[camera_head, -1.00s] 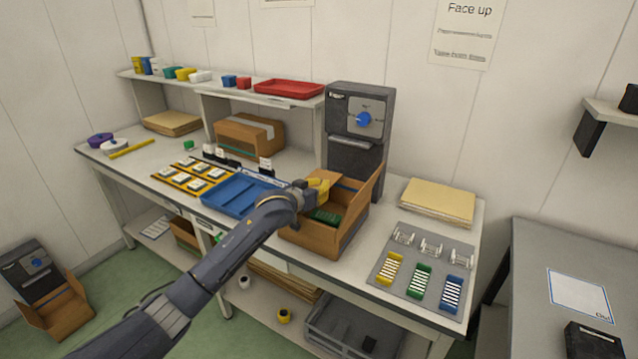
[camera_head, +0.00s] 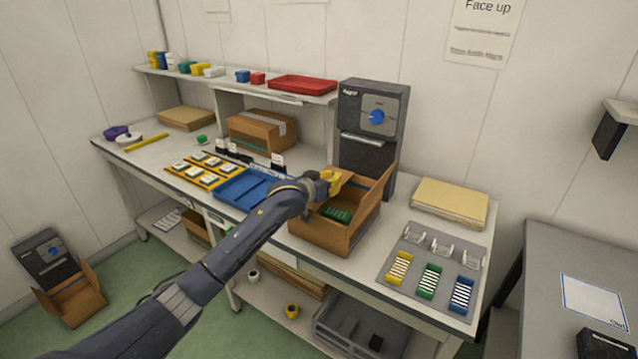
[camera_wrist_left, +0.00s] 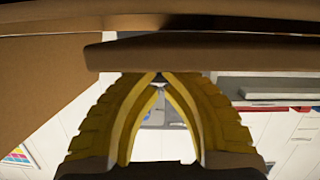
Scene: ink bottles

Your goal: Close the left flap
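An open cardboard box (camera_head: 328,237) stands near the front edge of the bench, with a green item (camera_head: 337,214) inside. Its right flap (camera_head: 382,193) stands up. The left flap is mostly hidden behind my left arm in the head view, so its angle cannot be told. My left gripper (camera_head: 334,183) has yellow fingers and is over the box's left and back part. In the left wrist view, its fingertips (camera_wrist_left: 160,78) meet with nothing between them. A brown cardboard edge (camera_wrist_left: 200,52) crosses just beyond the tips; contact cannot be told. My right gripper is not in view.
A dark machine with a blue knob (camera_head: 370,130) stands right behind the box. A blue tray (camera_head: 240,190) lies to the left. A grey mat with coloured racks (camera_head: 412,285) and a stack of folders (camera_head: 450,202) lie to the right.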

